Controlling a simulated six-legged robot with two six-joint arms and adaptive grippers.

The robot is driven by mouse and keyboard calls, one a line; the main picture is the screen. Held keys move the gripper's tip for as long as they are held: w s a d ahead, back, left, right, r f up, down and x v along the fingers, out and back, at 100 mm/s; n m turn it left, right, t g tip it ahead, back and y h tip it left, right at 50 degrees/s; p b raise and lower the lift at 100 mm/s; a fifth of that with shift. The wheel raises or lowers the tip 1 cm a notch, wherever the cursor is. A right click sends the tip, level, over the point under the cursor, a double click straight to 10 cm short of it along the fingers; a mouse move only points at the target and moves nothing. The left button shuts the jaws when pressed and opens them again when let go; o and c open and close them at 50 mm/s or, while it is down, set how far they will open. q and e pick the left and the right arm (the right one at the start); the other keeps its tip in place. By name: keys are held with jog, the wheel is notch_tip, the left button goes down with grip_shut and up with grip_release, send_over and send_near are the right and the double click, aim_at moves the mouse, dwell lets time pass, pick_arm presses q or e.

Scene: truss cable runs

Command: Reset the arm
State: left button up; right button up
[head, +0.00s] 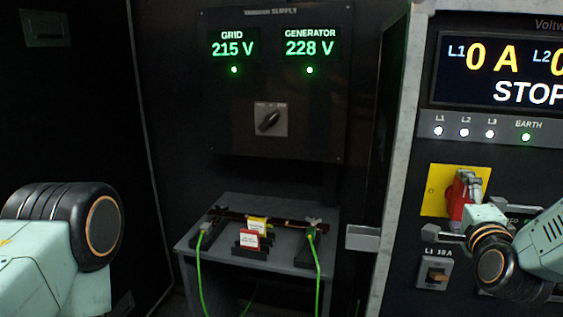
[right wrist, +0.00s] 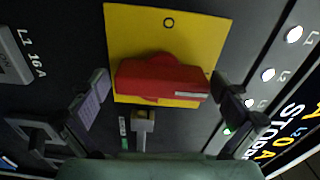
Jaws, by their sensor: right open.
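My right gripper (head: 462,222) is at the red rotary handle (head: 460,195) on its yellow plate (head: 437,190), on the right-hand cabinet. In the right wrist view the open fingers (right wrist: 160,78) stand on either side of the red handle (right wrist: 160,78), which lies crosswise on the yellow plate (right wrist: 140,25). I cannot tell whether either finger touches it. In the head view the gripper and wrist hide part of the handle and plate. A rounded dark joint of my left arm shows at the left edge; its gripper is out of frame.
A display (head: 505,70) reads 0 A and STOP. Below the handle is a breaker labelled L1 16 A (head: 435,273). A supply panel (head: 275,165) reads grid 215 V and generator 228 V. A grey table (head: 205,265) holds clamps, green cables and small signs.

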jog(key=n+p, duration=0.3)
jog(key=n, duration=0.1)
jog(key=shift+r, duration=0.25)
jog(key=n+p, duration=0.3)
jog(key=n, duration=0.1)
jog(key=shift+n+p, duration=0.3)
jog(key=shift+p, duration=0.05)
jog(key=n+p, duration=0.3)
jog(key=n, duration=0.1)
jog(key=n+p, duration=0.2)
jog(key=n, duration=0.1)
jog(key=shift+n, duration=0.4)
jog(key=shift+s+n, duration=0.1)
jog(key=shift+n, duration=0.2)
jog(key=v, duration=0.3)
jog(key=shift+s+a+f, duration=0.1)
jog(key=shift+s+f, duration=0.1)
jog(key=shift+s+a, duration=0.15)
jog(key=shift+s, duration=0.55)
jog(key=shift+w, duration=0.1)
